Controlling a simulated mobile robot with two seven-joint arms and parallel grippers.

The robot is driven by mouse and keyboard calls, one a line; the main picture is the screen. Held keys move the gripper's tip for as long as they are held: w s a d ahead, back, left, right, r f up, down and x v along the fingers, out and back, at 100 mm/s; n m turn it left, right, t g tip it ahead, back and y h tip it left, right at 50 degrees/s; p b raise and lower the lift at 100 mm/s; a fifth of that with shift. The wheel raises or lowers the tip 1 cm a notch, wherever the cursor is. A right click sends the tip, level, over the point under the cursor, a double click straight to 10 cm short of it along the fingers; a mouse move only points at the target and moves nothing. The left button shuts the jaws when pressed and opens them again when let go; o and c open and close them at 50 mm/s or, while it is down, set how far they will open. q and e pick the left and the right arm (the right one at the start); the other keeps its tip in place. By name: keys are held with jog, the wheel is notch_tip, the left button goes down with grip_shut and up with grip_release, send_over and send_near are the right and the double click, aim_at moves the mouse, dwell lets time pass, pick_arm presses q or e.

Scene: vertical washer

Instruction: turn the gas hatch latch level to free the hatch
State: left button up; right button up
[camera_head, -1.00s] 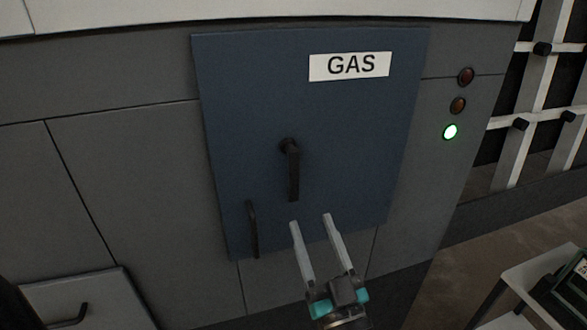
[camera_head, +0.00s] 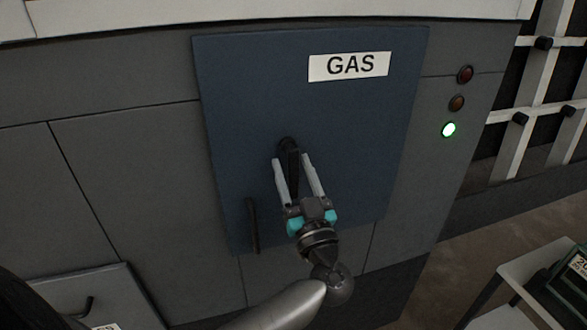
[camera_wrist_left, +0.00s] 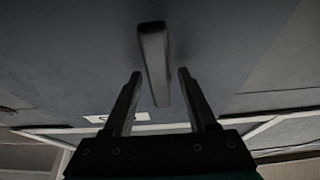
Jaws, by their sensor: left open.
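The blue gas hatch (camera_head: 350,120) is closed flush on the grey machine front and carries a white GAS label (camera_head: 348,66). Its black latch lever (camera_head: 290,148) hangs straight down from its pivot. My left gripper (camera_head: 292,160) is open, with one finger on each side of the lever. In the left wrist view the lever (camera_wrist_left: 154,60) stands between the two fingertips (camera_wrist_left: 160,75), with gaps on both sides. The lower end of the lever is partly hidden by the gripper in the head view. My right gripper is not in view.
A black vertical handle (camera_head: 252,225) is on the hatch's lower left. Red, brown and lit green lamps (camera_head: 448,130) are to the right. A small table (camera_head: 520,285) with a dark green object stands at lower right.

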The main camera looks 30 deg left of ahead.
pick_arm(q)
grip_shut()
dwell(1.3)
